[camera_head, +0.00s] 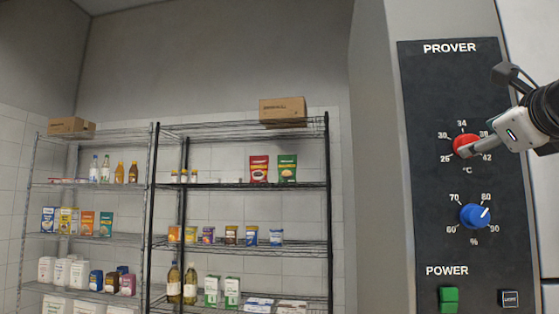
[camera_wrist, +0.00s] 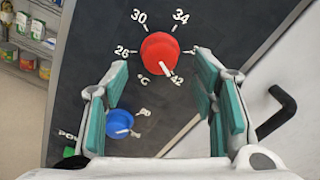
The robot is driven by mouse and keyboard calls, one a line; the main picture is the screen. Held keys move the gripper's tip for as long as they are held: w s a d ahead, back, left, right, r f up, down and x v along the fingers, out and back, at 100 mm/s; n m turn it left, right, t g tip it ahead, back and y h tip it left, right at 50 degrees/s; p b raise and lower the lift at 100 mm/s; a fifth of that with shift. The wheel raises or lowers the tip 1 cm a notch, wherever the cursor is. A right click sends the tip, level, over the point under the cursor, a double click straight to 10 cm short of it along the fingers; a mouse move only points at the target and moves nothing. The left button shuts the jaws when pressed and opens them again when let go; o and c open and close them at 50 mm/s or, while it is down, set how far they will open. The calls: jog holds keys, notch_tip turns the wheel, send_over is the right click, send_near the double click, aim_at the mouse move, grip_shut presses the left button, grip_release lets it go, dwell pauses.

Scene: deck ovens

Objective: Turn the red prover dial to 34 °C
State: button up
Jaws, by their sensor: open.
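The red prover dial (camera_head: 464,140) is on the black PROVER panel (camera_head: 425,110), partly hidden by my gripper in the head view. In the wrist view the red dial (camera_wrist: 158,47) is seen nearly face on, and its white pointer points to the lower right, close to the 42 mark. The 34 mark (camera_wrist: 181,16) is at its upper right; the 38 mark is mostly hidden by a finger. My gripper (camera_wrist: 162,68) is open, with a teal-padded finger on each side of the dial. I cannot tell whether either finger touches it.
A blue % dial (camera_head: 474,216) is below the red dial, pointing between 80 and 90. A green power switch (camera_head: 448,299) and a small dark button (camera_head: 509,299) are at the panel's bottom. A black handle (camera_wrist: 277,112) stands right of the fingers. Wire shelves (camera_head: 240,186) with groceries are behind.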

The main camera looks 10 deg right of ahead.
jog(key=shift+b+x, duration=0.3)
jog(key=shift+x, duration=1.75)
jog(key=shift+c, duration=0.4)
jog(key=c, duration=1.1)
